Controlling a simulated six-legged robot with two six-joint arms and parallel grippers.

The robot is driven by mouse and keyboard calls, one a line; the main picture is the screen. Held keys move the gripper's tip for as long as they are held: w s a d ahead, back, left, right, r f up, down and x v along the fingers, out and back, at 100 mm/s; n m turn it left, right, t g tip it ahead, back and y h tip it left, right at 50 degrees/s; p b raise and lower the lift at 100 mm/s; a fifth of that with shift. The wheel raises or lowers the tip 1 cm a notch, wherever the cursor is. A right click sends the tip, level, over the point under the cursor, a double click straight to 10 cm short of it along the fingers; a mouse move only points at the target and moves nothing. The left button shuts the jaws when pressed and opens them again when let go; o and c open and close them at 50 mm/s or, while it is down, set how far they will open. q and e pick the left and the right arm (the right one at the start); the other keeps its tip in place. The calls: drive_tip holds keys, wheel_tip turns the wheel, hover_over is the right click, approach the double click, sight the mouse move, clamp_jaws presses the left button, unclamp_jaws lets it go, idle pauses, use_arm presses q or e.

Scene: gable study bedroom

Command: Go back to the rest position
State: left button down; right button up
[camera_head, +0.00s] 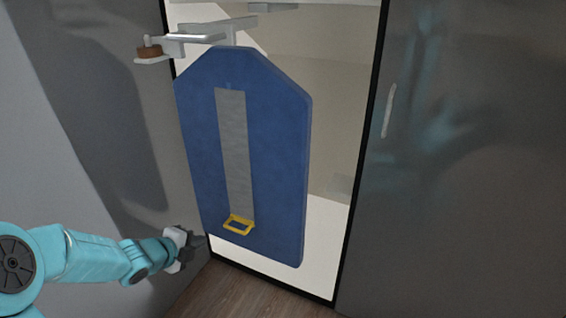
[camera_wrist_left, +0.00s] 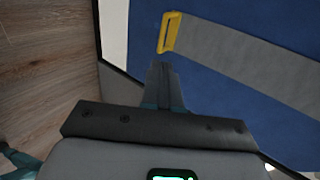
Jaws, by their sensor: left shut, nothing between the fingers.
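My left gripper (camera_head: 203,241) is at the lower left, beside the lower left edge of a blue board (camera_head: 275,150). Its fingers are shut and empty. In the left wrist view the closed fingers (camera_wrist_left: 162,70) point toward a yellow buckle (camera_wrist_left: 169,32) on a grey strap (camera_wrist_left: 230,55), with a gap between them. In the head view the yellow buckle (camera_head: 238,225) sits at the bottom of the grey strap (camera_head: 235,150), on the board's face. I cannot tell whether the gripper touches the board. My right gripper is not in view.
The board hangs upright from a grey bracket (camera_head: 200,36) in front of a black-framed opening. A glossy dark panel (camera_head: 460,170) stands at the right and a grey wall (camera_head: 60,130) at the left. Wooden floor (camera_head: 240,295) shows below, clear where visible.

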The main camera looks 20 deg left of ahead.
use_arm(q)
drive_tip(key=s+d+f+n+g+h, duration=0.1)
drive_tip(key=s+d+f+g+h, duration=0.1)
drive_tip(key=d+f, duration=0.75)
drive_tip(key=s+d+f+n+g+h, duration=0.25)
drive_tip(key=d+f, duration=0.35)
drive_tip(key=d, duration=0.7)
drive_tip(key=s+d+f+n+g+y, duration=0.1)
drive_tip(key=s+d+f+n+g, duration=0.3)
drive_tip(key=s+n, duration=0.5)
drive_tip(key=s+d+f+n+g+y, duration=0.1)
drive_tip(key=s+d+f+n+g, duration=0.1)
drive_tip(key=s+f+n, duration=0.45)
wheel_tip(320, 180, up, 30)
drive_tip(key=s+n+p, duration=0.2)
drive_tip(key=p, duration=2.7)
drive_tip(key=shift+r, duration=0.25)
